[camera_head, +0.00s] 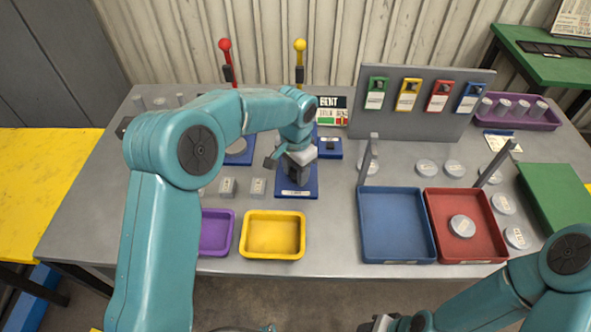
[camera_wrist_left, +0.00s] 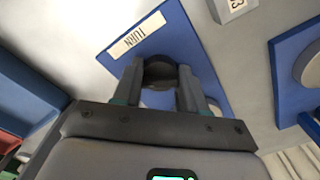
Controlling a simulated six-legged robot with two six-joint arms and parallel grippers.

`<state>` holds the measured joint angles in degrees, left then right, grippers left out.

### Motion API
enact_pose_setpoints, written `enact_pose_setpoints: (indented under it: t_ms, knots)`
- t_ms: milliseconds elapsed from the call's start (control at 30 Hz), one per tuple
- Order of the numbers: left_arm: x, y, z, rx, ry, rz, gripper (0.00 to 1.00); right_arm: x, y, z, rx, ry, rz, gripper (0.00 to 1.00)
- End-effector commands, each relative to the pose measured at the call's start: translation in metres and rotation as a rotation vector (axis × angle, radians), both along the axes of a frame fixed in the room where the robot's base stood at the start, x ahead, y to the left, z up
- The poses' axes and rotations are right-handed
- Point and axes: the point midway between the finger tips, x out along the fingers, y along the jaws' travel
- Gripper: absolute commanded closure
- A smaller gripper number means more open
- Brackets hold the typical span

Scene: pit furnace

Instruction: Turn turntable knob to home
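The dark turntable knob (camera_wrist_left: 160,71) stands on a blue plate labelled TURN (camera_wrist_left: 180,28). In the left wrist view my left gripper (camera_wrist_left: 161,80) has one finger on each side of the knob, and the knob fills the gap at the tips. It looks shut on the knob. In the head view my left gripper (camera_head: 297,172) points down over the blue turntable base (camera_head: 297,193) and hides most of the knob. Home marks on the turntable are not readable. My right gripper (camera_head: 380,324) shows only partly at the bottom edge; its fingers cannot be made out.
A yellow tray (camera_head: 273,256) and a purple tray (camera_head: 217,250) sit in front. Blue (camera_head: 397,262) and red (camera_head: 470,261) trays lie to the right. Red (camera_head: 225,45) and yellow (camera_head: 300,46) topped levers stand behind. A grey panel (camera_head: 420,125) holds several coloured tags.

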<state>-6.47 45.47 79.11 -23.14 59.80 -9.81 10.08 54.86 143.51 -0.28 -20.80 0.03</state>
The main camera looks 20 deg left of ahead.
Motion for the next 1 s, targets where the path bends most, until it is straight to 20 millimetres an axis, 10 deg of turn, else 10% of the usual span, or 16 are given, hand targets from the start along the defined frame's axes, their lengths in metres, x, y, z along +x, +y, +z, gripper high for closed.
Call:
enact_pose_setpoints:
  t_ms: [1000]
  knots:
    - [0.0,-0.001,0.002,0.001,0.0,0.552,0.88,0.0,0.0,-0.019,0.0,0.0,0.0,0.57]
